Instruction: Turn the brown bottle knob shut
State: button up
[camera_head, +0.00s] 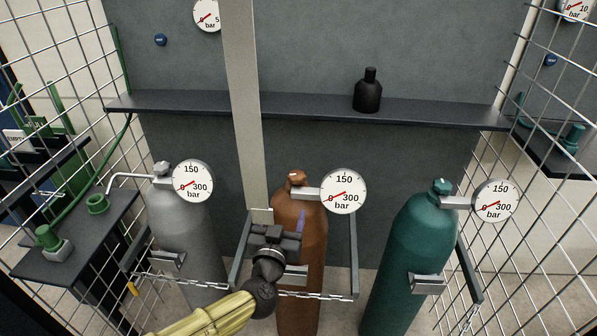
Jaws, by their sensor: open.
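The brown bottle (315,240) stands upright in the middle of the rack. Its brown knob (297,178) sits on top, at the left end of a grey fitting that leads to a round gauge (343,191). The gauge's red needle lies at the low end, near 0. My gripper (281,218) is in front of the bottle's upper body, below the knob and apart from it. It is open, with nothing seen between its fingers. The gripper and wrist hide part of the bottle's left side.
A grey bottle (188,235) stands left and a teal bottle (410,250) right, each with a gauge. A chain (325,296) crosses in front. A pale post (243,110) rises behind my gripper. A dark shelf (310,108) holds a black bottle (368,92). Wire mesh flanks both sides.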

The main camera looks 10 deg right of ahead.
aim_at(299, 171)
jog(key=p+x, duration=0.2)
jog(key=x, duration=1.5)
jog(key=shift+w+d, duration=0.2)
jog(key=shift+w, duration=0.05)
jog(key=c, duration=1)
